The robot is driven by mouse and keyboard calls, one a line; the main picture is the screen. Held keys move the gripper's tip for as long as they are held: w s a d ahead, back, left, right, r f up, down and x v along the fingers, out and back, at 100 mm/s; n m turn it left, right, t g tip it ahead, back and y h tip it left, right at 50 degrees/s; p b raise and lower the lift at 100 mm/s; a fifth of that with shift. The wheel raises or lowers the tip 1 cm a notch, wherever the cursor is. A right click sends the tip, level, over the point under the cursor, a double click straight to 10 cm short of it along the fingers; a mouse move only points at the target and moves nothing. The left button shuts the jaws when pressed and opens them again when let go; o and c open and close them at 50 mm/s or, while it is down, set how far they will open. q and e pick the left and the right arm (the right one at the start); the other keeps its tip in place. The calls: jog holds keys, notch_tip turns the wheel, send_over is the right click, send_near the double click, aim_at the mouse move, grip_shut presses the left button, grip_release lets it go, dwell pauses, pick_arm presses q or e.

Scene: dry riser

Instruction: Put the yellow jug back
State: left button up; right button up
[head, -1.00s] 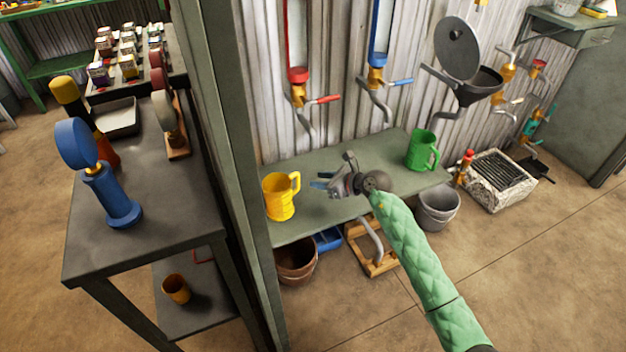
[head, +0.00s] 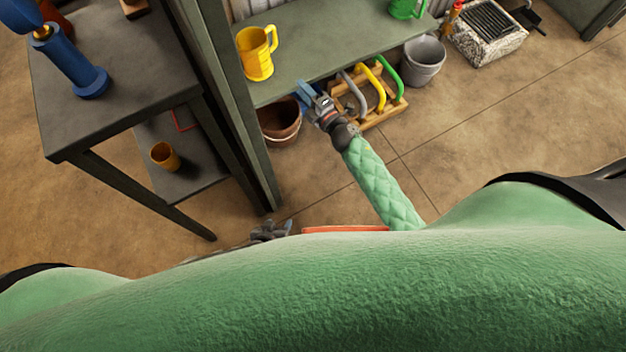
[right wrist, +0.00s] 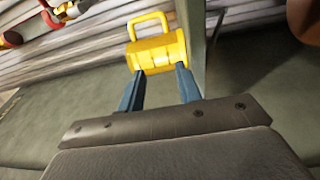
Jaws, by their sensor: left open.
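The yellow jug (head: 257,53) stands upright on the green-grey shelf (head: 325,45), beside the post, its handle towards the right. My right gripper (head: 305,95) is at the shelf's front edge, right of the jug and nearer to me, apart from it. In the right wrist view, its two blue fingers (right wrist: 158,82) are spread and empty. The yellow jug (right wrist: 157,52) shows beyond and between their tips, handle upward in the picture. My left gripper (head: 272,230) is low near my body, partly hidden by it, with its jaws open.
A dark post (head: 222,85) stands close left of the jug, with a grey table (head: 115,90) beyond it. A green jug (head: 407,8) is farther right on the shelf. Below are a brown bucket (head: 279,124), a wooden rack (head: 385,118) with coloured handles and a grey bucket (head: 424,62).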

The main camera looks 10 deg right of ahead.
jog(key=s+d+f+m+g+h, duration=0.1)
jog(key=s+f+m+g+h, duration=0.35)
jog(key=s+f+m, duration=0.95)
jog(key=s+a+f+m+g, duration=0.2)
jog(key=s+f, duration=0.3)
jog(key=s, duration=0.4)
jog(key=s+a+f+m+g, duration=0.2)
jog(key=s+f+m, duration=0.3)
jog(key=s, duration=0.3)
jog(key=shift+s+a+g, duration=0.4)
jog(key=shift+g, duration=0.05)
